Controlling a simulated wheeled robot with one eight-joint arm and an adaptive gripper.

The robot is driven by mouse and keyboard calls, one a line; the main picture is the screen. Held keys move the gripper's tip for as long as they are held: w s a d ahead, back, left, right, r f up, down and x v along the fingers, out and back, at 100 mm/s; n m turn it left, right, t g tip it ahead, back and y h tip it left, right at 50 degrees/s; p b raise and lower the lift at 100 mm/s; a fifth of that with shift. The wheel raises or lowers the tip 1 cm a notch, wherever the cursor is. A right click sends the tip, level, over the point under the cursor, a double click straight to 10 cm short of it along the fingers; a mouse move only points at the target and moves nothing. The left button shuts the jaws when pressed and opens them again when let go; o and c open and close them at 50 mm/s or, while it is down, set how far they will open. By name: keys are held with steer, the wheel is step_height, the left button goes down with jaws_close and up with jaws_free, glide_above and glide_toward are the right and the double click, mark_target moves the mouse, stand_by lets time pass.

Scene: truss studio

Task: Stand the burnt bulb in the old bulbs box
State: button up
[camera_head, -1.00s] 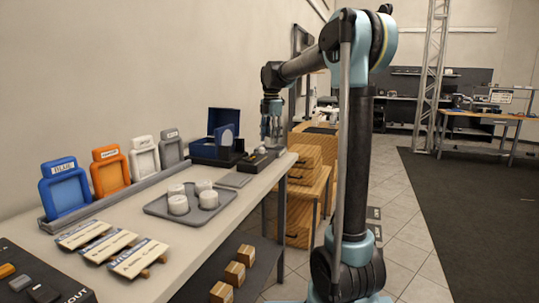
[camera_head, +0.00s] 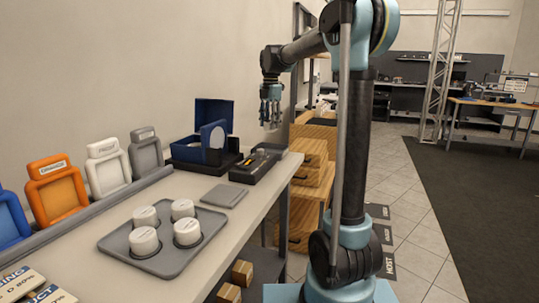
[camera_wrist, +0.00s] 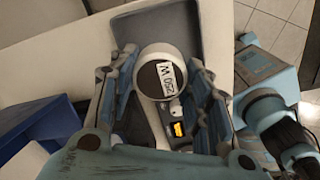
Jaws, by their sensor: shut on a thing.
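My gripper (camera_wrist: 163,95) is shut on a short white round bulb (camera_wrist: 147,62), its dark end face labelled "250 W" toward the wrist camera. In the head view my gripper (camera_head: 270,113) hangs fingers down, above the bench's far right end; the bulb cannot be made out there. No lettering for old bulbs is readable. A low dark box (camera_head: 243,177) with small items in it lies at the bench's far end, below my gripper. Which is the old bulbs box I cannot tell.
A grey tray (camera_head: 170,262) with several white cylinders lies nearer on the bench (camera_head: 228,220). A flat grey plate (camera_head: 222,196) lies between. Coloured frames, one orange (camera_head: 57,190), line the wall side. Wooden drawers (camera_head: 311,170) stand beyond the bench. Floor at right is open.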

mark_target(270, 144)
steer(key=shift+w, duration=0.15)
steer(key=shift+f, duration=5)
steer(key=shift+f, duration=0.1)
steer(key=o, duration=1.1)
